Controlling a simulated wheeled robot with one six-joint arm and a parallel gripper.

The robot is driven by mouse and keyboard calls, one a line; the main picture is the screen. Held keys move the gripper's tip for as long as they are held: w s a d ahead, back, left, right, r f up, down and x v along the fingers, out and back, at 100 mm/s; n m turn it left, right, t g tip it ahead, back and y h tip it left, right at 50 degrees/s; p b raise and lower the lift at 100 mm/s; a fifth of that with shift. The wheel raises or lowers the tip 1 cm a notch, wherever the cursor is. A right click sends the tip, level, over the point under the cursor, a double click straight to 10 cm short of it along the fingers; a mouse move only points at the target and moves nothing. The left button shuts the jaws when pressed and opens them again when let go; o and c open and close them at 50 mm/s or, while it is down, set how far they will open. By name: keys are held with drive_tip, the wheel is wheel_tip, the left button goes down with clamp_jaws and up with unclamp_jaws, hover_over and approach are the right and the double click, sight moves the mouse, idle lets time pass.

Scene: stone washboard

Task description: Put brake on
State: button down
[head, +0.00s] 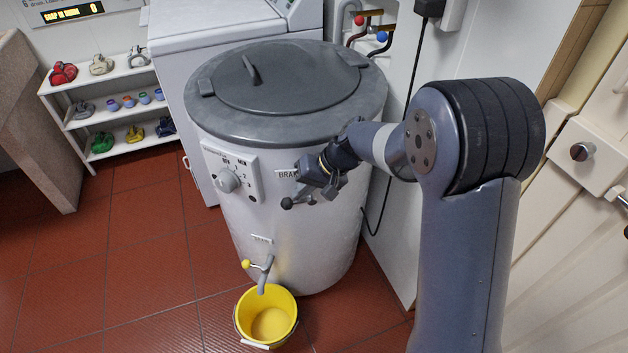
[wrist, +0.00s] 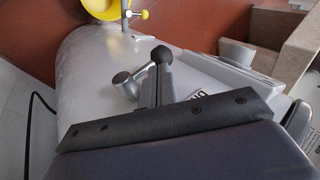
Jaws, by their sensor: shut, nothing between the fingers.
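The white drum machine (head: 270,225) with a grey lid stands in the middle of the head view. A label reading "BRAK…" is partly covered by my gripper (head: 316,186), which is at the drum's front right. The brake lever (head: 297,202), with a dark ball knob, shows just below the gripper. In the wrist view the black ball knob (wrist: 161,54) and the metal lever end (wrist: 126,80) show on either side of my shut fingers (wrist: 158,82).
A yellow bucket (head: 267,318) stands on the red tiles under a yellow-handled tap (head: 262,268). A dial (head: 228,181) is left of the brake label. A white shelf (head: 115,103) stands at the left. A black cable hangs by the wall right of the drum.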

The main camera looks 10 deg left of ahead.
drive_tip(key=shift+x, duration=0.8)
